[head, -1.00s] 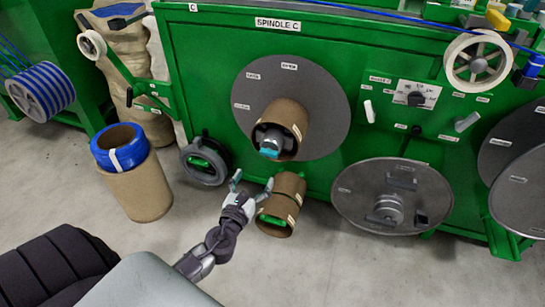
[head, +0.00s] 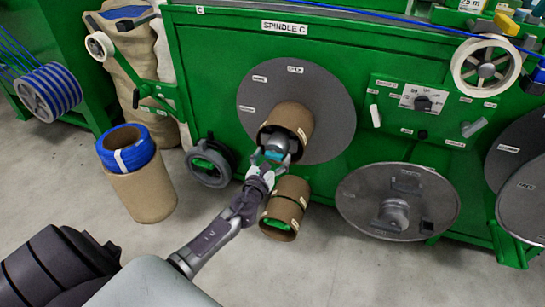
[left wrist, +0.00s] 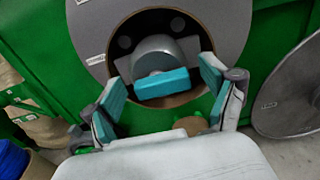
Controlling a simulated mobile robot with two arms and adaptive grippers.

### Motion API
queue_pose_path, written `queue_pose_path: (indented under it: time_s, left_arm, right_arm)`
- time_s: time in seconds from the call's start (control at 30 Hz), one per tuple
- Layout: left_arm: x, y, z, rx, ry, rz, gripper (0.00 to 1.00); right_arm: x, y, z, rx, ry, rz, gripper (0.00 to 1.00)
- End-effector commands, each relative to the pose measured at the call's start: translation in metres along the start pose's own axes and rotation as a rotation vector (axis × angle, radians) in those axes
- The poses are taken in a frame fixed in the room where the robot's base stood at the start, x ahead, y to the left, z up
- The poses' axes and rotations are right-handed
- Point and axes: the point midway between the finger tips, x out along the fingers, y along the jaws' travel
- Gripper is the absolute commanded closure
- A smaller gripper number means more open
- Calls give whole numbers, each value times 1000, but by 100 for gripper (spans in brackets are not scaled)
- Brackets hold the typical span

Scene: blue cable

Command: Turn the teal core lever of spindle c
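The teal core lever (left wrist: 161,84) of spindle C is a short bar across the front of a grey hub (left wrist: 165,57), inside a brown cardboard core (head: 292,120). In the head view the lever (head: 273,155) is partly hidden by my gripper. My left gripper (left wrist: 165,80) is open, with one teal-padded finger on each side of the lever and a gap to both. In the head view the left gripper (head: 272,160) is at the mouth of the core. My right gripper is not in view.
A grey disc (head: 335,90) stands behind the core on the green machine. Two stacked cardboard cores (head: 287,205) are just below and right of my gripper. A black-rimmed handwheel (head: 209,163) is to the left. Another disc (head: 350,205) is at the right.

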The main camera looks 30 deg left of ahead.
Motion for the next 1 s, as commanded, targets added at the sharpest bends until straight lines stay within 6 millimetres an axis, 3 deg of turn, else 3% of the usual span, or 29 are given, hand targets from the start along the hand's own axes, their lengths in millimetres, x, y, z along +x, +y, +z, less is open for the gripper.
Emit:
queue_pose_path:
  time_s: [0.03,0.33,0.67,1.0]
  left_arm:
    - [0,0,0,0,0,0,26]
    - [0,0,0,0,0,0,75]
    - [0,0,-1,-52,0,-1,75]
    - [-1,3,-1,-291,0,0,75]
  right_arm:
    - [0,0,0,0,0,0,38]
    - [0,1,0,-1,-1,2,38]
    - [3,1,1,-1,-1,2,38]
    - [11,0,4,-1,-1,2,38]
